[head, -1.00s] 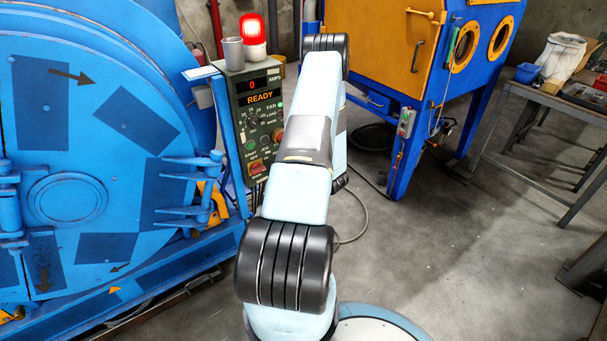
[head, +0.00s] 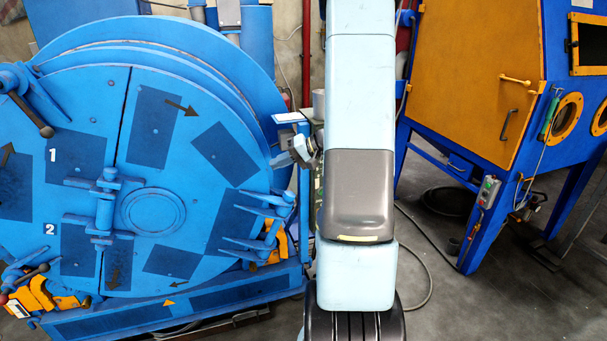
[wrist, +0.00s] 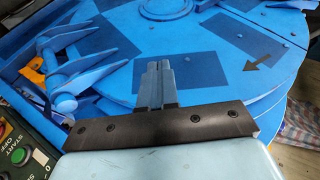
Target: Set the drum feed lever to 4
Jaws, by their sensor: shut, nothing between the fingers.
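My gripper (wrist: 159,68) is shut and empty in the wrist view, its fingers held together in front of the blue drum door (wrist: 210,50). I cannot tell how far the fingertips are from the door. In the head view, the drum door (head: 150,205) fills the left side, with "1" and "2" marked on it. My arm hides most of the control panel there. Part of the panel (wrist: 18,150), with a green START button, shows at the wrist view's lower left. I cannot make out a feed lever or its setting in either view.
Blue hinge or clamp arms (head: 258,225) stick out at the door's right edge. A handle with a dark knob (head: 45,130) is at its upper left. A blue and orange cabinet (head: 470,80) stands at the right. Grey floor (head: 440,310) is open in front of it.

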